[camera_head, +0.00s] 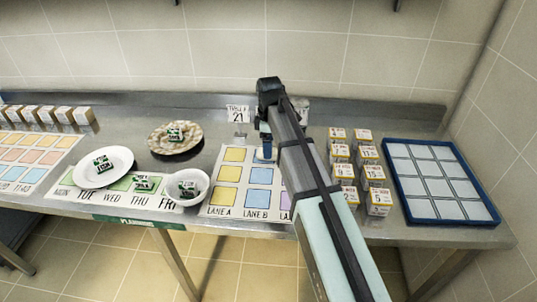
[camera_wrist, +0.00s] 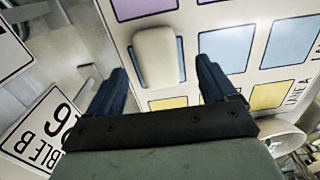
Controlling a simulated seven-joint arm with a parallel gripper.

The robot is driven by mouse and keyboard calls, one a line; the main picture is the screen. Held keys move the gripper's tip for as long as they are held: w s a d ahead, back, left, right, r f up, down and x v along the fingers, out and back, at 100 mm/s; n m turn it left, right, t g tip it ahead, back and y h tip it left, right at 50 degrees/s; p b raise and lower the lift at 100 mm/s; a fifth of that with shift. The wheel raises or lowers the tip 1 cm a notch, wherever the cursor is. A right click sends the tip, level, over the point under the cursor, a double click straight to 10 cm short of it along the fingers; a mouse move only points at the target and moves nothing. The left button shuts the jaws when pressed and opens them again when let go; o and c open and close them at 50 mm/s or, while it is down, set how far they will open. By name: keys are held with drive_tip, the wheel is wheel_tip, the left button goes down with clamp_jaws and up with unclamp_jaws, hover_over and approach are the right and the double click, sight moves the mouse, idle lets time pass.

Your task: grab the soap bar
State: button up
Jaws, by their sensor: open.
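A cream, rounded soap bar (camera_wrist: 155,57) lies on a blue square of the lane mat in the wrist view. The mat (camera_head: 210,207) has yellow, blue and purple squares, with LANE A and LANE B lettered along its front edge. My gripper (camera_wrist: 161,70) is open, with its two dark fingers apart and the bar between their tips in the picture. I cannot tell how far above the bar the fingers are. In the head view my gripper (camera_head: 264,140) is over the mat's middle column, and the arm hides the mat's right side.
Several small boxes (camera_head: 340,152) stand right of the mat, beside a blue-rimmed grid tray (camera_head: 440,222). A white plate (camera_head: 118,158), a patterned plate (camera_head: 190,146) and a bowl (camera_head: 203,190) with green packets are left. A sign (camera_head: 238,114) stands behind the mat.

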wheel_tip(320, 180, down, 3)
drive_tip(key=shift+w+a+f, duration=0.1)
drive_tip(key=shift+w+f, duration=0.05)
drive_tip(key=c, duration=1.2)
